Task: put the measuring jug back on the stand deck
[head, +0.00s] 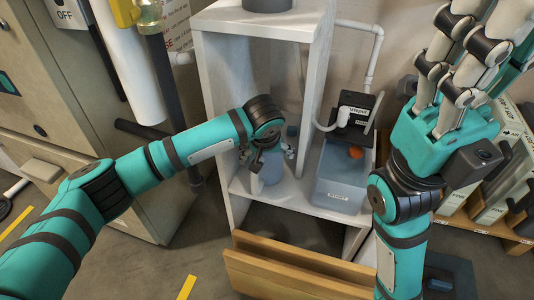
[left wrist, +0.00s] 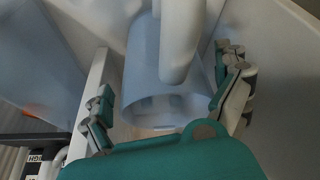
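The measuring jug (head: 271,172) is a translucent bluish vessel inside the white stand, at the stand deck (head: 300,197). In the left wrist view the jug (left wrist: 143,70) shows its open rim and a pale handle. My left gripper (head: 268,152) reaches in from the front, with its fingers on either side of the jug. In the left wrist view a gap shows between the left finger and the jug; the right finger is close to its wall, and contact is unclear. My right gripper (head: 470,60) is raised at the right, fingers extended, open and empty. My left arm partly hides the jug.
A blue tank (head: 336,176) with a black pump unit (head: 354,112) stands right of the jug, beyond the white divider (head: 316,95). A wooden drawer-like front (head: 290,268) lies low before the stand. Pipes and a grey cabinet (head: 60,110) are at left.

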